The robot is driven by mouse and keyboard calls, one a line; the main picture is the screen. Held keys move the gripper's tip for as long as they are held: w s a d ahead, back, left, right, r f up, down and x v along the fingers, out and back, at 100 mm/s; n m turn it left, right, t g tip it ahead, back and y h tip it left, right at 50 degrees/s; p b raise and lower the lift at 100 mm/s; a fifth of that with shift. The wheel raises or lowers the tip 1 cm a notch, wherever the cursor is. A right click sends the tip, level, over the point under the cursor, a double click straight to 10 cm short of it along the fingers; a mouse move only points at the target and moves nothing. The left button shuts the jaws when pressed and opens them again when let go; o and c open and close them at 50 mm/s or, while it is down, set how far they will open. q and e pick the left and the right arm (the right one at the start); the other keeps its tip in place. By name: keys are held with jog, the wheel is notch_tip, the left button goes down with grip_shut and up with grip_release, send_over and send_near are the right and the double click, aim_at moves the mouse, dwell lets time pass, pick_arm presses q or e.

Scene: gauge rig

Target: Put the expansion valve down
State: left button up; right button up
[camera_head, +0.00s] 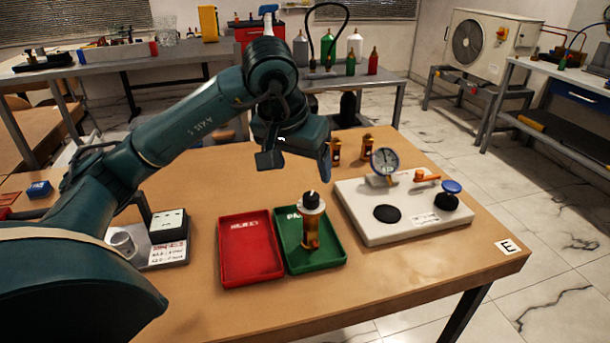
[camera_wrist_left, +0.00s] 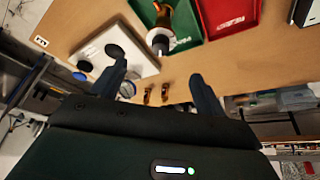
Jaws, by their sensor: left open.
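The expansion valve (camera_head: 311,232), a brass body with a white collar and black top, stands upright in the green tray (camera_head: 332,258). It also shows in the left wrist view (camera_wrist_left: 161,30), at the top edge. My left gripper (camera_head: 297,162) is open and empty, above and behind the trays, apart from the valve. Its two spread fingers (camera_wrist_left: 157,82) show in the left wrist view with nothing between them. My right gripper is in neither view.
A red tray (camera_head: 250,280) lies left of the green one. A pale gauge rig (camera_head: 404,228) with a dial gauge (camera_head: 385,161) stands at right. Two small brass fittings (camera_head: 367,145) stand behind. A scale-like device (camera_head: 168,226) sits at left. The table front is clear.

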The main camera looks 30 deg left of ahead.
pick_arm(q)
jog(key=s+d+f+n+g+h, duration=0.1)
jog(key=s+d+f+g+h, duration=0.2)
jog(key=d, duration=0.4)
jog(key=s+d+f+n+g+h, duration=0.1)
jog(key=s+d+n+h, duration=0.1)
jog(key=s+d+h, duration=0.3)
jog(key=s+d+f+n+g+h, duration=0.1)
jog(key=d+f+h, duration=0.2)
jog(key=d, duration=0.5)
jog(key=s+d+r+n+t+h, duration=0.25)
jog(key=d+r+n+h, duration=0.4)
jog(key=n+h, duration=0.7)
jog(key=w+a+f+n+t+y, duration=0.3)
jog(key=n+t+y, duration=0.4)
jog(key=n, duration=1)
jog(key=w+a+f+n+t+y, duration=0.1)
jog(key=a+f+n+t+y, duration=0.4)
jog(key=n+t, duration=0.9)
jog(key=s+a+f+n+g+y, duration=0.1)
jog(key=s+f+n+g+y, duration=0.2)
jog(key=f+n+g, duration=0.2)
jog(key=s+f+n+g+y, duration=0.4)
jog(key=f+n, duration=0.7)
jog(key=n, duration=0.4)
jog(key=shift+s+a+f+g, duration=0.15)
jog(key=shift+a+f+g, duration=0.2)
jog(key=shift+g, duration=0.4)
